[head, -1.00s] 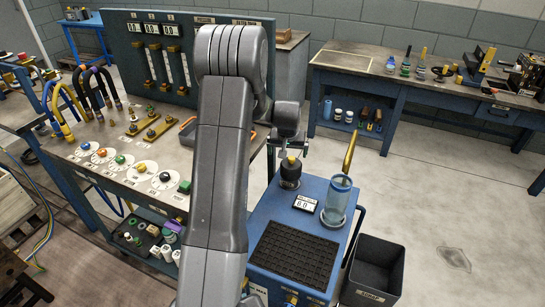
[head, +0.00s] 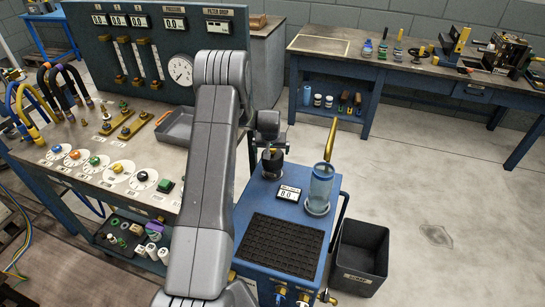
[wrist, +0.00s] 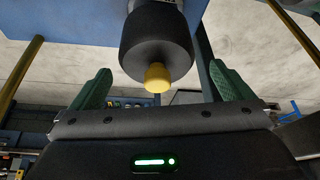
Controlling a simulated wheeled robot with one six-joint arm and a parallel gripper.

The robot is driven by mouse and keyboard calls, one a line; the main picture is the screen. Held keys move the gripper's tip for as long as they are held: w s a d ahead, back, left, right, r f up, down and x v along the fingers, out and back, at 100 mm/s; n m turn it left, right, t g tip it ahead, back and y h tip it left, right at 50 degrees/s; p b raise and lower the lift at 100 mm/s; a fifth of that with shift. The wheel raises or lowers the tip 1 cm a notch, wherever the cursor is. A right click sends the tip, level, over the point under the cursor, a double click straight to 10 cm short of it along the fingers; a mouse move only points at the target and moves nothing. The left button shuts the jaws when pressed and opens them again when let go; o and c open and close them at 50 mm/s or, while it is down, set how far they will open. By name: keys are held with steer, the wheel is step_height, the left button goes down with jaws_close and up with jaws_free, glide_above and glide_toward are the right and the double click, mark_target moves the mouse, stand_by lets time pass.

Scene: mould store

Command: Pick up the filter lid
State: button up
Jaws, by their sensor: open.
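The filter lid looks like the black round cap (head: 272,164) at the back of the blue cart top. In the wrist view the black cap (wrist: 157,42) shows large, with a yellow knob (wrist: 157,78) on it. My gripper (wrist: 161,88) is open, with one green finger on each side of the knob and clear space between. No contact with the cap or knob shows. In the head view my wrist is just above and behind the cap, and the fingers are too small to make out.
A clear blue cylinder (head: 320,188) stands on the cart right of the cap, with a small display (head: 288,194) and a black grid mat (head: 280,246) in front. A dark scrap bin (head: 361,255) stands right of the cart. The gauge bench (head: 70,135) is at left.

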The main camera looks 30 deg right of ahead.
mark_target(272, 154)
steer(key=shift+s+p+x, duration=0.1)
steer(key=shift+p+x, duration=0.3)
steer(key=shift+x, duration=0.85)
steer(key=shift+s+p+x, duration=0.15)
steer(key=shift+p+x, duration=0.25)
steer(key=shift+x, duration=0.9)
steer(key=shift+d, duration=0.1)
steer(key=c, duration=1.1)
steer(key=shift+o, duration=0.2)
step_height(272, 154, up, 10)
steer(key=shift+b, duration=1.05)
